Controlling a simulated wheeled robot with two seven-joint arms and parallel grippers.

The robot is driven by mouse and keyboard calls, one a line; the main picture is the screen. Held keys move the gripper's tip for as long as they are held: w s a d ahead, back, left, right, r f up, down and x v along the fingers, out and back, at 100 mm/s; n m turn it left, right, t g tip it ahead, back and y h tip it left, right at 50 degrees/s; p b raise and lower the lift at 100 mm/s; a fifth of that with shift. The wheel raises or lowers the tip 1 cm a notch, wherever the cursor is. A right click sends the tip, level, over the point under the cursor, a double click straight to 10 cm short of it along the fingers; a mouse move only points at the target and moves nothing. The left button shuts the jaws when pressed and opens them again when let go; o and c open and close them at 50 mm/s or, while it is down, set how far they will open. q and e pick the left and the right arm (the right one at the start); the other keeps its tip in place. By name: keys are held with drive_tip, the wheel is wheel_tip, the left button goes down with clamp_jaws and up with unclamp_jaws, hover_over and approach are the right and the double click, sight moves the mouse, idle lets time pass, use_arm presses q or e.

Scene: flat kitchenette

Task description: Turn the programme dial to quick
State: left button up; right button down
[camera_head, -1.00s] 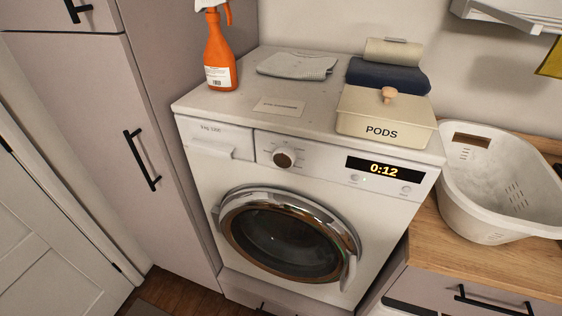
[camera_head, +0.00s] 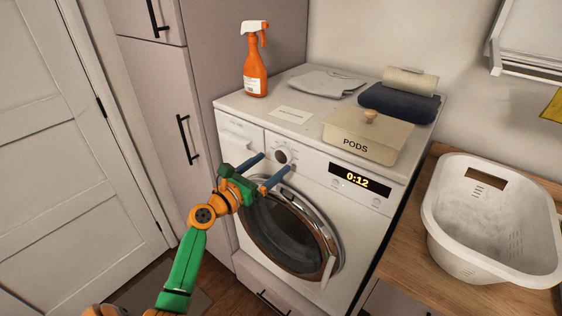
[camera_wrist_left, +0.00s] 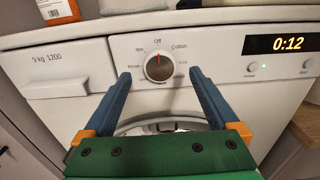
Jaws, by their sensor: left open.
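The programme dial (camera_head: 283,156) is a round knob on the white washing machine's front panel. In the left wrist view the dial (camera_wrist_left: 159,67) shows a red mark pointing up towards "Off", with "Cotton" to its upper right; other labels are too small to read surely. My left gripper (camera_head: 277,170) is open in front of the panel. In the left wrist view its two blue fingers (camera_wrist_left: 158,78) stand to either side of the dial, apart from it and with nothing between them. The washing machine (camera_head: 355,212) display reads 0:12. My right gripper is not in view.
A white laundry basket (camera_head: 490,225) stands on the wooden counter at right. The round door is below the dial.

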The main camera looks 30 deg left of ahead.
sight(281, 157)
use_arm(q)
drive_tip(key=w, duration=0.3)
drive_tip(key=shift+w+a+f, duration=0.15)
drive_tip(key=shift+a+f, duration=0.1)
drive_tip(key=shift+w+d, duration=0.15)
drive_tip(key=shift+w, duration=0.1)
drive_tip(key=shift+s+d+r, duration=0.15)
drive_tip(key=shift+d+r, duration=0.05)
drive_tip(key=shift+d, duration=0.15)
drive_tip(key=shift+a, duration=0.15)
drive_tip(key=c, duration=1.4)
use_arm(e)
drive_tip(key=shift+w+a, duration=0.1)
use_arm(q)
drive_tip(key=shift+m, duration=0.3)
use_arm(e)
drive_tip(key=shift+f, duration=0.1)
